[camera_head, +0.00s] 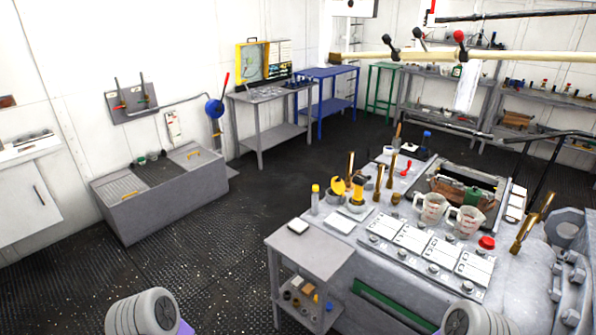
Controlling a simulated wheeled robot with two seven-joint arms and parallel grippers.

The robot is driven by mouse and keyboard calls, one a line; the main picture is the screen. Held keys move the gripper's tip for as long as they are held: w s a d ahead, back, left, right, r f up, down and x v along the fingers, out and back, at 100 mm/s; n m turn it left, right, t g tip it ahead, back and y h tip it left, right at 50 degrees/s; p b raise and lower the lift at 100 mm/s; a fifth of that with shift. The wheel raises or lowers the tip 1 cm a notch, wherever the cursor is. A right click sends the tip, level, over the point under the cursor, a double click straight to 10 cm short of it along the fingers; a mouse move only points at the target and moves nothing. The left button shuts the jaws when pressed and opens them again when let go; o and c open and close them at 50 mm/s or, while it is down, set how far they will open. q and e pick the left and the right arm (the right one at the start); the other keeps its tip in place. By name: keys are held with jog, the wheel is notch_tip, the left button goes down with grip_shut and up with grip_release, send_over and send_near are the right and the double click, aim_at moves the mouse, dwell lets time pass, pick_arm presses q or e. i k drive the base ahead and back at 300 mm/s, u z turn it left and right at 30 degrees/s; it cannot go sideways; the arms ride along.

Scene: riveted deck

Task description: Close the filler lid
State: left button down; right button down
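I cannot tell for certain which part is the filler lid. A red cap (486,243) sits on the large grey engine-like unit (375,275) at the right. A round grey fitting (566,232) shows at that unit's right end; I cannot tell whether it is a lid or whether it is open. A low grey chest (165,205) at the left has two flat panels with yellow handles. Grey ribbed parts of my arms show at the bottom left and bottom right. Neither gripper's fingers are in view.
A small grey side table (306,245) stands against the unit's left end. Two measuring jugs (467,220) and several brass and yellow pieces stand on the unit. A blue bench (329,74) and shelves (440,110) stand behind. The dark floor (215,265) at centre left is clear.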

aim_at(338, 185)
jog(key=u, duration=0.7)
jog(key=i, duration=0.7)
jog(key=u, duration=0.35)
